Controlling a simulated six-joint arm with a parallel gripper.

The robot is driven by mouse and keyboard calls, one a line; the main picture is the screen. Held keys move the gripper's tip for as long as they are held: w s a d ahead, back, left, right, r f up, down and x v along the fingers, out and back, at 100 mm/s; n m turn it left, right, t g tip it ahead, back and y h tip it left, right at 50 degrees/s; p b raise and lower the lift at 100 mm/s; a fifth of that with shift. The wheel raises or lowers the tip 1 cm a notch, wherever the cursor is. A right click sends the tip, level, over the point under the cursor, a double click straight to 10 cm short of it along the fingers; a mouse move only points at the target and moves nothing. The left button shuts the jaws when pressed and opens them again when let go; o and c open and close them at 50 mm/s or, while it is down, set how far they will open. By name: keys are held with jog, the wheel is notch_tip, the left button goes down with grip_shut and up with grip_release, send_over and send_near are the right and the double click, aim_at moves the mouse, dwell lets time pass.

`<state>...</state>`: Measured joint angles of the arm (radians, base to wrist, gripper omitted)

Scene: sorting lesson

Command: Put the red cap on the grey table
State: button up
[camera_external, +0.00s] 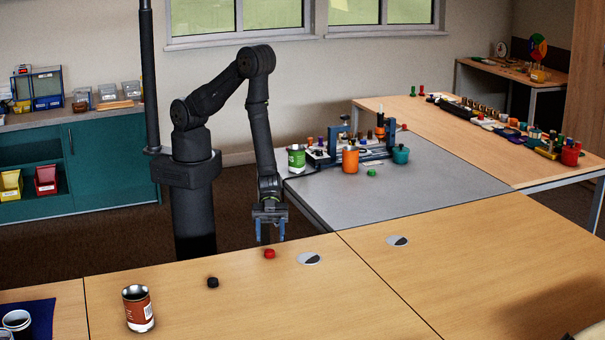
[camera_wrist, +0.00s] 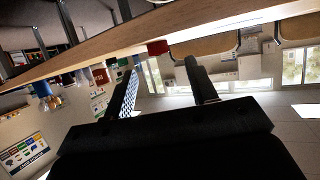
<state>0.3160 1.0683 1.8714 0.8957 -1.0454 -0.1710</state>
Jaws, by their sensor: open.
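The red cap (camera_external: 269,254) sits on the wooden table near its back edge, in the external view. It also shows in the wrist view as a small red piece (camera_wrist: 157,47) at the table edge, ahead of the fingers. My gripper (camera_external: 270,240) hangs pointing down by the table's back edge, right behind the cap. In the wrist view the two fingers of my gripper (camera_wrist: 160,75) are apart with nothing between them. The grey table (camera_external: 430,190) stands behind and to the right, with a green cap (camera_external: 371,173) lying on it.
A black cap (camera_external: 213,282) and an orange-labelled can (camera_external: 138,309) stand left of the red cap on the wooden table. On the grey table are a green can (camera_external: 296,158), an orange cup (camera_external: 350,160), a teal pot (camera_external: 401,154) and a rack. The grey table's front is clear.

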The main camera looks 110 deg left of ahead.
aim_at(269, 250)
jog(key=x, duration=0.5)
jog(key=shift+d, duration=0.1)
jog(key=shift+c, duration=0.4)
jog(key=c, duration=1)
grip_shut()
